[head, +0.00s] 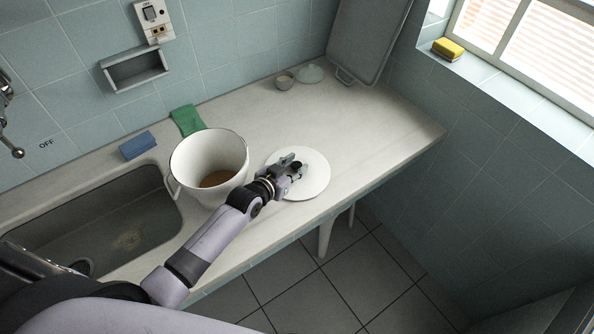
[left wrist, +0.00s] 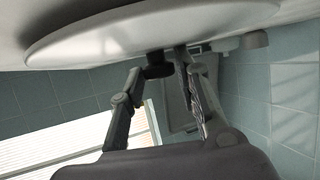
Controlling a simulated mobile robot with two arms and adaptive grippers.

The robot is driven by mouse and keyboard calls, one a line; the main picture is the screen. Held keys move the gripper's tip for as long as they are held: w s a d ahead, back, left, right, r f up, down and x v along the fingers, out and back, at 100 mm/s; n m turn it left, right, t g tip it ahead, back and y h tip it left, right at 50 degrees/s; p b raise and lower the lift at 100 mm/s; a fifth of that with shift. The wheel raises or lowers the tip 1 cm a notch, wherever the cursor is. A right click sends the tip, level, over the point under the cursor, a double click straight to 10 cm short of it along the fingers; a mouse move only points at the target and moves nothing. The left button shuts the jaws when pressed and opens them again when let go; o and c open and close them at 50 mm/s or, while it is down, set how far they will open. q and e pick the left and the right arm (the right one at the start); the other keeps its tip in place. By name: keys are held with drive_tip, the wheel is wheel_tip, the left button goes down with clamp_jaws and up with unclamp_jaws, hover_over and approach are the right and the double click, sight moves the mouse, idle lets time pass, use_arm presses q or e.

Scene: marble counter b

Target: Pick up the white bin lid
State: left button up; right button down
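The white bin lid (head: 315,181) is a round, flat disc on the counter to the right of the white bin (head: 205,150). In the left wrist view the lid (left wrist: 110,35) fills the top, its rim close to the fingers. A small dark knob (left wrist: 159,63) stands out from its face. My left gripper (head: 292,166) is over the middle of the lid. In the left wrist view its fingers (left wrist: 160,72) are apart, one on each side of the knob. Whether they touch it is hard to tell. My right gripper is not in view.
The sink (head: 110,225) is left of the bin. A blue sponge (head: 137,145) and a green cloth (head: 187,120) lie behind. A small bowl (head: 284,82), a pale lid (head: 310,74) and a leaning tray (head: 365,40) stand at the back. Counter right of the lid is clear.

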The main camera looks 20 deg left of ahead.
use_arm(q)
clamp_jaws()
drive_tip(key=shift+r, duration=0.15)
